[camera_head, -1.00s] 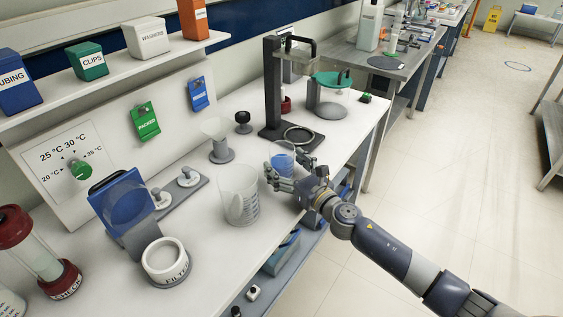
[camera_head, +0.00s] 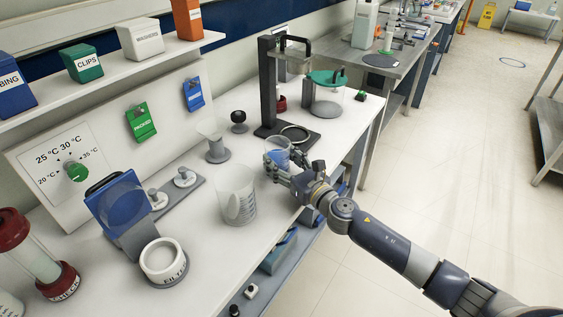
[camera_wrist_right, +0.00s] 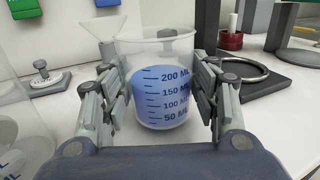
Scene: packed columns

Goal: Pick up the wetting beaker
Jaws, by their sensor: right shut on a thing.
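The wetting beaker (camera_head: 278,156) is a clear beaker with blue liquid. It also shows in the right wrist view (camera_wrist_right: 160,85), upright, with a scale up to 200 ML and liquid near the top marks. My right gripper (camera_head: 277,163) has its fingers on both sides of the beaker and is shut on it; in the right wrist view the gripper (camera_wrist_right: 163,108) flanks it left and right. Whether the beaker's base touches the bench cannot be told. My left gripper is not in view.
A larger empty beaker (camera_head: 236,193) stands close to the left of my right gripper. A black stand with a ring (camera_head: 295,134) is just behind. A funnel (camera_head: 216,149) and a filter ring (camera_head: 163,262) are on the white bench (camera_head: 205,250). The bench's front edge runs under my right arm.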

